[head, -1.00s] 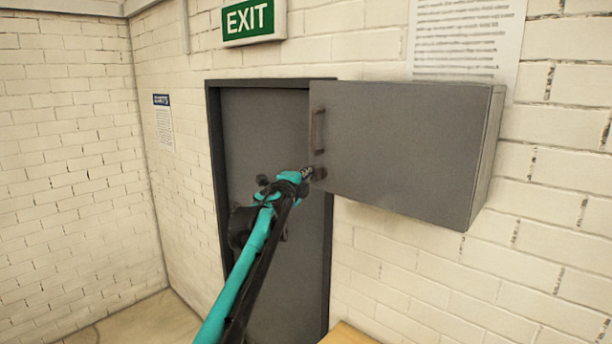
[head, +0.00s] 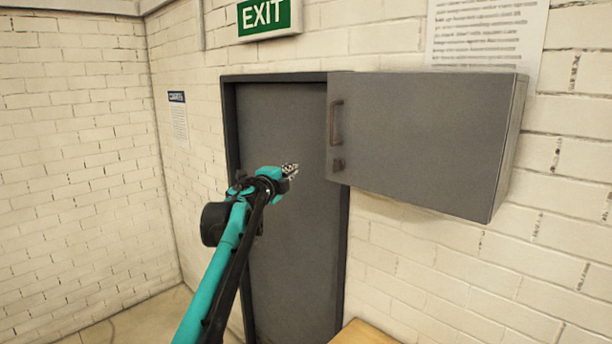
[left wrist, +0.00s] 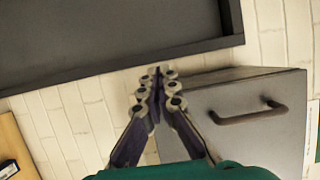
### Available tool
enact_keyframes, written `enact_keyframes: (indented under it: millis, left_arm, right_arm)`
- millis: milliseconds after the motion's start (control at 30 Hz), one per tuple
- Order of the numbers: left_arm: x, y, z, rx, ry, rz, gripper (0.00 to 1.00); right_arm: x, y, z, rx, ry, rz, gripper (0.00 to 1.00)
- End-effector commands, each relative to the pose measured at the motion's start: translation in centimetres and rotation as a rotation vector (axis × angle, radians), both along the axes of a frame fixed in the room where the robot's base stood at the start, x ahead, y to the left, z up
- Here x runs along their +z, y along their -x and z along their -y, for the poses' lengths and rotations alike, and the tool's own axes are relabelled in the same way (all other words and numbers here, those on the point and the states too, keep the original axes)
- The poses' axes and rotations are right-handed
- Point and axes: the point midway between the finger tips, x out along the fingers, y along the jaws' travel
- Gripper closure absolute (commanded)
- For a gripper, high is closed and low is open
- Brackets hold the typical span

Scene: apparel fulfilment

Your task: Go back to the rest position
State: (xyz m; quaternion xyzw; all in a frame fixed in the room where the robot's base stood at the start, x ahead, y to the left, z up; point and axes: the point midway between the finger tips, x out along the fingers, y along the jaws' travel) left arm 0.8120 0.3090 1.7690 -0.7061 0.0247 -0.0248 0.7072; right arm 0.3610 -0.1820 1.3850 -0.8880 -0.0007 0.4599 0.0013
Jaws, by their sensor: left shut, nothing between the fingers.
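My left gripper (head: 291,170) is shut and empty. In the head view it is in front of the grey door, to the left of the grey wall cabinet and apart from it. In the left wrist view its fingers (left wrist: 158,78) meet at the tips. The grey wall cabinet (head: 425,135) is shut, with a handle (head: 337,122) and a small lock (head: 339,164) near its left edge. The cabinet (left wrist: 240,140) and its handle (left wrist: 249,113) also show in the left wrist view. My right gripper is not in view.
The grey door (head: 290,250) in its dark frame is behind my left arm, with a green EXIT sign (head: 269,18) above. White brick walls stand left and right. A wooden surface (head: 363,333) shows at the bottom. The space left of the door is clear.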

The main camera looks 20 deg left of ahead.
Motion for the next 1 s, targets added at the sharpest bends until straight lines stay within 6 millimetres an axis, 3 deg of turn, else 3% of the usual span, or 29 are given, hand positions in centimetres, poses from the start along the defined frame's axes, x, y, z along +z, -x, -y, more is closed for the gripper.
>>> enact_keyframes:
  millis: [133, 367, 533, 667, 767, 1000]
  left_arm:
    - [0.0, 0.6, -1.7, 0.003, 0.0, 0.0, 1.0]
    - [-0.3, 1.0, -2.1, 0.009, 0.011, 0.003, 1.0]
    - [-3.6, 3.7, -1.8, 0.095, 0.145, 0.034, 1.0]
    - [-9.6, 8.2, -1.7, 0.224, 0.348, 0.043, 1.0]
    - [-15.7, 12.2, -1.6, 0.326, 0.516, 0.019, 1.0]
    - [-32.3, 21.8, 0.1, 0.524, 0.862, -0.125, 1.0]
  right_arm:
    - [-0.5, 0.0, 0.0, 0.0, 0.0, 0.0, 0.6]
    - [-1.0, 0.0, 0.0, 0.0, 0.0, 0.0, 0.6]
    - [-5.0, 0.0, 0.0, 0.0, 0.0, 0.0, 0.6]
    - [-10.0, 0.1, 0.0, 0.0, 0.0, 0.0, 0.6]
    - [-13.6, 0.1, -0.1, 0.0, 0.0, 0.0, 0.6]
    - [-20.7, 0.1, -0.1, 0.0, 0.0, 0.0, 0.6]
